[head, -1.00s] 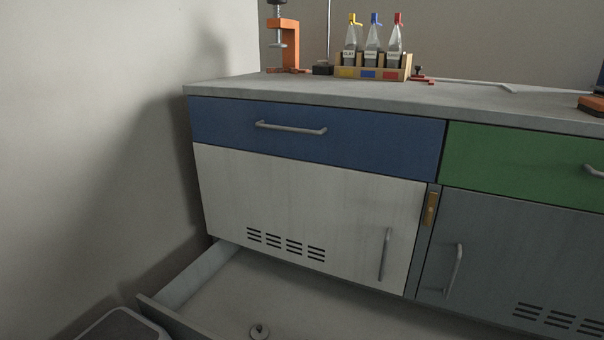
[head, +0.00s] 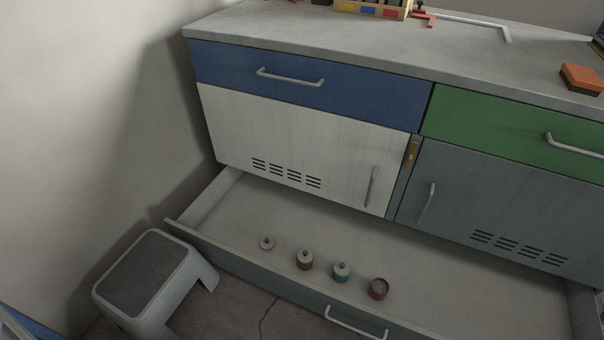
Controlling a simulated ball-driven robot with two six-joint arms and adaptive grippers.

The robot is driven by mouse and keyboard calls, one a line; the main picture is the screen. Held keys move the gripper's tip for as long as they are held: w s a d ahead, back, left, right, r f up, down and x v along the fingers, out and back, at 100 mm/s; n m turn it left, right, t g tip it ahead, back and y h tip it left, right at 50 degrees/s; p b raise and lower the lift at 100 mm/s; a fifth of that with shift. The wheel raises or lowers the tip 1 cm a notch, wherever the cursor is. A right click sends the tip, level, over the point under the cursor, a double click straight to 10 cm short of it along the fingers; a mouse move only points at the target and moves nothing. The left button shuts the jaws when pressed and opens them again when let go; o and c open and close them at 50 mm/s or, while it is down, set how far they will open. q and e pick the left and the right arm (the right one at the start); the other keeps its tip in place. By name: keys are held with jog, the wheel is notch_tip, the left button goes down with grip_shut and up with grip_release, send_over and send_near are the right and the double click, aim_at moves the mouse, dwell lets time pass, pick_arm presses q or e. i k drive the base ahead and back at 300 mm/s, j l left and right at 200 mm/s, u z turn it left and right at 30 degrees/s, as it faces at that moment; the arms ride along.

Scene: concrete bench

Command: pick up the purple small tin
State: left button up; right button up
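No tin that I can clearly call purple shows in the head view. Several small things stand in a row in the open bottom drawer (head: 480,275). They are a pale round lid with a dark knob (head: 267,243), a dark red tin with a pale lid (head: 305,263), a teal tin with a pale lid (head: 341,275) and a crimson tin (head: 377,289) that looks lidless. Neither of my grippers is in view.
A grey step stool (head: 150,280) stands left of the drawer front. Above are a blue drawer (head: 370,93), a white door (head: 290,140) and a green drawer (head: 490,130). An orange-topped block (head: 582,78) lies on the bench top. The drawer's right part is empty.

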aim_at(379, 287)
jog(key=l+z, duration=0.1)
jog(key=z, duration=0.65)
